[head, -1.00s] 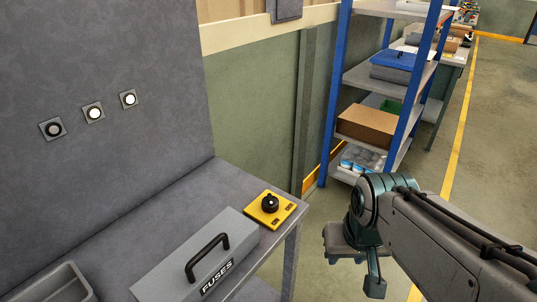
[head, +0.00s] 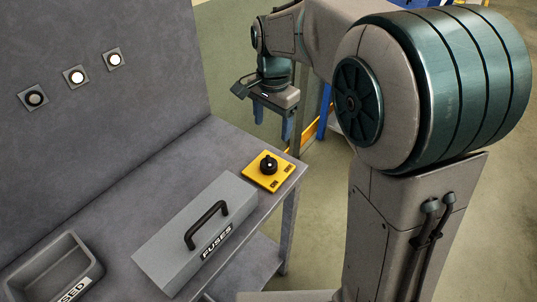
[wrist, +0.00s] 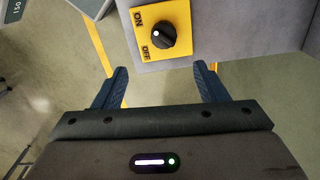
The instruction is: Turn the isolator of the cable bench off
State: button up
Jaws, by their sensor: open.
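The isolator is a yellow plate (head: 256,183) with a round black knob (head: 268,165) at the right end of the grey cable bench (head: 150,177). It also shows at the top of the wrist view (wrist: 162,36), with ON and OFF printed on its left side there. A white dot on the knob faces left in that view; which label it marks I cannot tell surely. My gripper (head: 272,122) is open and empty, fingers down, beyond the bench's right end. In the wrist view its fingertips (wrist: 160,70) are apart and short of the knob, not touching it.
A grey FUSES box (head: 180,243) with a black handle stands close left of the isolator. A grey tray (head: 38,262) lies further left. The grey back panel carries several round indicators (head: 74,76). Open floor (head: 325,200) lies right of the bench.

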aim_at(269, 160)
jog(key=f, duration=1.4)
jog(key=shift+w+a, duration=0.25)
jog(key=shift+a, duration=0.1)
jog(key=shift+r, duration=0.1)
jog(key=c, duration=1)
